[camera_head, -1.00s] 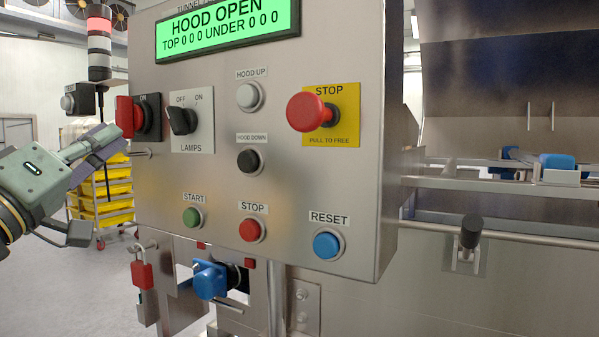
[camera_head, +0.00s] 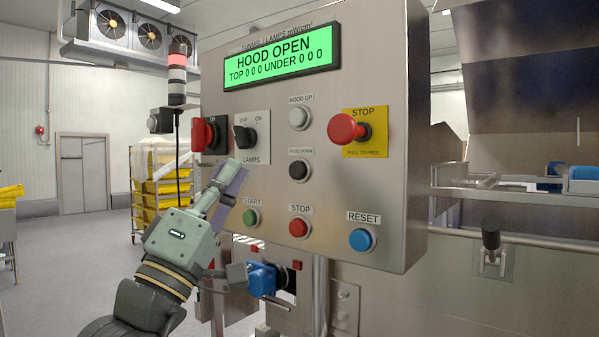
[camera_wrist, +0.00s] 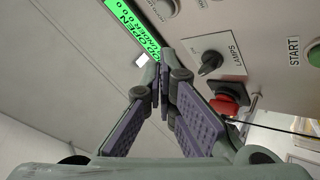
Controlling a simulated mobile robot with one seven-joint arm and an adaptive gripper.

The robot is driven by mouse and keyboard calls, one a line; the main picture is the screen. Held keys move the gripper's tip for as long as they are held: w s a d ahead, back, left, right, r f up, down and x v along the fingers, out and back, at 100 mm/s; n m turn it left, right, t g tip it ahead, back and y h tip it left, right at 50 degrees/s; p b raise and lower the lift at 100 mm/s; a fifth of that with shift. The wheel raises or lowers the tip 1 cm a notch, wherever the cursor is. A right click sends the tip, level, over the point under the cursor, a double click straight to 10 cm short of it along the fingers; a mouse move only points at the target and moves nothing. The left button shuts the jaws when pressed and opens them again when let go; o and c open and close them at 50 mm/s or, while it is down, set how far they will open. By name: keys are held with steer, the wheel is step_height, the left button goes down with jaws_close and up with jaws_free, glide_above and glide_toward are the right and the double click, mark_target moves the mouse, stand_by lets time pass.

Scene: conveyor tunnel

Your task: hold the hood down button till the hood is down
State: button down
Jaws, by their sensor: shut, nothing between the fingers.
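The black HOOD DOWN button (camera_head: 299,169) is on the steel control panel (camera_head: 385,215), below the white HOOD UP button (camera_head: 299,117). The green display (camera_head: 281,61) reads HOOD OPEN. My gripper (camera_head: 236,170) is in front of the panel's lower left, left of the HOOD DOWN button and apart from it. Its fingers point up and toward the panel. In the wrist view my gripper (camera_wrist: 162,75) shows its fingers closed together and empty, with the LAMPS switch (camera_wrist: 210,63) beyond them to the right. The HOOD DOWN button is not clear in the wrist view.
The panel also carries a red mushroom STOP (camera_head: 346,129), the green START (camera_head: 250,217), a red STOP (camera_head: 298,228) and the blue RESET (camera_head: 361,240). A blue connector (camera_head: 263,279) sticks out below. Yellow crates (camera_head: 165,190) on a rack stand behind at left.

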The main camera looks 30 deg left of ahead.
mark_target(297, 170)
steer(key=w+p, duration=0.2)
steer(key=w, duration=0.6)
steer(key=shift+w+d, duration=0.35)
steer(key=shift+w, duration=0.05)
steer(key=shift+w, duration=0.2)
stand_by(1.1)
steer(key=shift+w, duration=0.25)
